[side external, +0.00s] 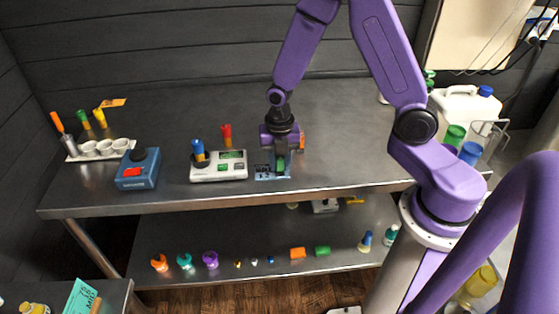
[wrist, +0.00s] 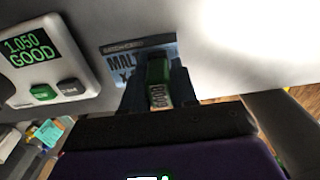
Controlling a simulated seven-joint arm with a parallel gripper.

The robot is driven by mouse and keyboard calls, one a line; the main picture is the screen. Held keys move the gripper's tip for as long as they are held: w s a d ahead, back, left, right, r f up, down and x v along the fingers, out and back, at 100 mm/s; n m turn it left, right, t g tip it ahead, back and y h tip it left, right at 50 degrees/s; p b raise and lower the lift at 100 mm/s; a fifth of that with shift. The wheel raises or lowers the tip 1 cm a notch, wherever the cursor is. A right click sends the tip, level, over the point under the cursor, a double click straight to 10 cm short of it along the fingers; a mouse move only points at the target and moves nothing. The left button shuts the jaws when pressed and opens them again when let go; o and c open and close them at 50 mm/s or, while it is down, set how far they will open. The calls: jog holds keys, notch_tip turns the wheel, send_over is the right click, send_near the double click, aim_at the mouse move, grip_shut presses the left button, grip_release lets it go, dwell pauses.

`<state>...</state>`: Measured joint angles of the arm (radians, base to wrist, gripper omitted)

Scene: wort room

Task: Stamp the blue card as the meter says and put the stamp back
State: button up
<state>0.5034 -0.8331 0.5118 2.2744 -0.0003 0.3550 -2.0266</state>
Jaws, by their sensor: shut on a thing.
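The meter (wrist: 45,60) reads "1.050 GOOD" in green in the wrist view; it also stands on the bench in the side view (side external: 230,172). The blue card (side external: 264,173) lies right of the meter; its dark printed text is partly hidden by my gripper in the wrist view (wrist: 117,68). My gripper (side external: 281,160) is shut on a green stamp (wrist: 158,72), pointing down over the card. A blue-handled piece (side external: 198,148) and a red-handled piece (side external: 226,134) stand by the meter.
A blue box with a red panel (side external: 133,172) stands left of the meter. A rack of white cups (side external: 105,148) is at the far left. An orange object (side external: 302,141) is partly hidden behind my gripper. The bench's back middle is clear.

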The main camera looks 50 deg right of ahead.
dwell(0.3)
jog(key=shift+r, duration=3.5)
jog(key=shift+s, duration=0.1)
jog(key=s+d+r, duration=0.2)
jog(key=s+r, duration=0.1)
jog(key=s, duration=0.6)
jog(key=s+d+r, duration=0.3)
jog(key=s, duration=0.6)
jog(key=w+f, duration=0.3)
jog(key=w, duration=0.1)
jog(key=w+d+f, duration=0.1)
jog(key=w+f, duration=0.2)
jog(key=w, duration=0.2)
jog(key=w+f, duration=0.4)
jog(key=shift+w+d, duration=0.15)
jog(key=shift+w, duration=0.15)
jog(key=shift+f, duration=1.45)
